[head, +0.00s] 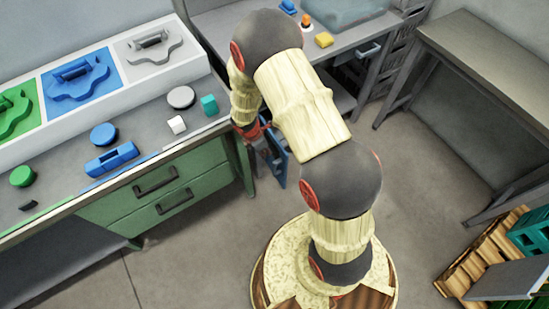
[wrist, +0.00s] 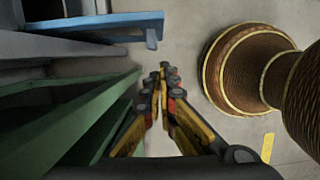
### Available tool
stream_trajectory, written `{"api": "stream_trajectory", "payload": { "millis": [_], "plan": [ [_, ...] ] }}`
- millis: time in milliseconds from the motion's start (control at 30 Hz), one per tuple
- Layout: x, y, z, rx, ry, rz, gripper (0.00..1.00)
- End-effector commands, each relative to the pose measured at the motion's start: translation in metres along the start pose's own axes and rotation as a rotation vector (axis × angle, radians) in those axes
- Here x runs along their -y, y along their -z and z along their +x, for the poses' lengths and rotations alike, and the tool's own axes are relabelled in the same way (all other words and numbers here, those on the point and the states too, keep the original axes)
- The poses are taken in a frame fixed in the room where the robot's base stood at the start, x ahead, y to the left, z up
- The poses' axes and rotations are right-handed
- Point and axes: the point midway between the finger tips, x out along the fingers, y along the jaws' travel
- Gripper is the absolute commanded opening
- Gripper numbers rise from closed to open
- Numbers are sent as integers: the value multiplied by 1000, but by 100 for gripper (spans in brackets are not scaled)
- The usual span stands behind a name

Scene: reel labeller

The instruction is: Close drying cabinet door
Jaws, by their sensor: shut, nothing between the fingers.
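The blue door (wrist: 95,22) stands out from the dark cabinet on the left in the wrist view, so it is open. A small blue handle-like piece (wrist: 151,39) hangs at its free end. In the head view a blue panel (head: 282,165), apparently the same door, shows partly behind my arm beside the green drawer unit. My gripper (wrist: 164,68) is shut and empty, with its fingertips just short of the blue door's free end; I see a gap between them. In the head view my arm covers most of the gripper and the cabinet body.
Green drawers (head: 165,190) with dark handles stand under the left bench, close beside my gripper. The bench (head: 60,185) holds blue, green, grey and white parts. A second table (head: 350,48) stands behind, a bare grey table (head: 480,70) at right. The floor (head: 420,180) between is clear.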

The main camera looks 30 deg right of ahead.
Motion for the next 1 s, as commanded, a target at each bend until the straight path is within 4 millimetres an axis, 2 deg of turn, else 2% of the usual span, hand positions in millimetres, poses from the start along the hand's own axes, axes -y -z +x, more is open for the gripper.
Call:
{"api": "stream_trajectory", "payload": {
  "millis": [167,600,700,800,1000],
  "plan": [
    [2,0,22,1,4,-4,0],
    [1,1,106,0,3,0,0],
    [1,-18,105,0,2,5,0],
    [1,-29,107,0,2,3,0],
    [1,-39,108,1,2,1,0]
  ]
}}
